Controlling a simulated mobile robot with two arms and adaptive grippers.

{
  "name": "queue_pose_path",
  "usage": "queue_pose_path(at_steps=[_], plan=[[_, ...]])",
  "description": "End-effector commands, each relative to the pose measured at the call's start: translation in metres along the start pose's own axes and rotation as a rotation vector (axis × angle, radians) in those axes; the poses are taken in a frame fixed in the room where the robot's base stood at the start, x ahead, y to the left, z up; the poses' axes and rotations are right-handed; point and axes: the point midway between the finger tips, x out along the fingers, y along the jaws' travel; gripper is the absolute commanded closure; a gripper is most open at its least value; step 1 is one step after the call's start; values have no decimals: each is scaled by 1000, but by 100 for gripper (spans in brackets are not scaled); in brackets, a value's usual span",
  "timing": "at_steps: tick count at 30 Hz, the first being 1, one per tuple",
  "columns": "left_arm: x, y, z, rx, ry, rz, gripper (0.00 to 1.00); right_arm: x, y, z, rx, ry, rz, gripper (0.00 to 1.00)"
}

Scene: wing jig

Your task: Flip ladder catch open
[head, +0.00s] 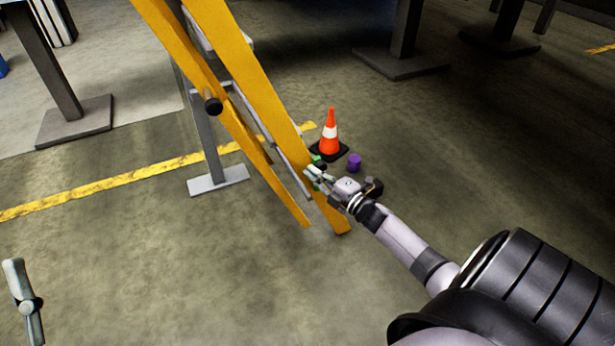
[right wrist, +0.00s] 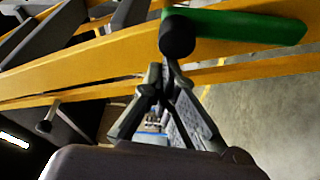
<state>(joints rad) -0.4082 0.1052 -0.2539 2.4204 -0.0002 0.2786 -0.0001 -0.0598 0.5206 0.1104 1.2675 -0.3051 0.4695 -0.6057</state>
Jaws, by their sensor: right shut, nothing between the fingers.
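The yellow ladder (head: 250,90) stands with its legs spread on the floor in the head view. In the right wrist view its yellow rails (right wrist: 100,75) run across the picture. The catch shows there as a green bar (right wrist: 250,26) with a black round knob at its left end, lying along a rail. My right gripper (head: 312,173) is at the lower part of the ladder, beside the right rail, with bits of green near its fingertips. In the right wrist view its fingers (right wrist: 165,75) are shut and empty, just below the black knob. Whether they touch it I cannot tell.
An orange and white cone (head: 330,135) and a purple cylinder (head: 354,163) stand just beyond my right gripper. Dark posts on base plates (head: 75,120) stand farther back. A grey jointed piece (head: 22,300) shows at lower left. The floor in front is clear.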

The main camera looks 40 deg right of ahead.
Motion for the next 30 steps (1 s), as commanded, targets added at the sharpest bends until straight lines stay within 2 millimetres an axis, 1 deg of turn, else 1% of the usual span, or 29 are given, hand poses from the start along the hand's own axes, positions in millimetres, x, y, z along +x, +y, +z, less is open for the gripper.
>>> queue_pose_path(at_steps=[3,9,26,28,30], plan=[[0,0,-2,0,12,1,60,-2,2,6,39,-1,13,100],[0,0,-5,0,27,1,60,-3,4,10,74,-2,26,100],[1,1,-6,-2,30,2,60,-3,5,13,79,-8,27,100],[2,1,-4,-3,18,2,60,-1,6,11,80,-7,27,100],[1,0,6,-2,-38,-1,60,2,8,7,80,-6,27,100]])
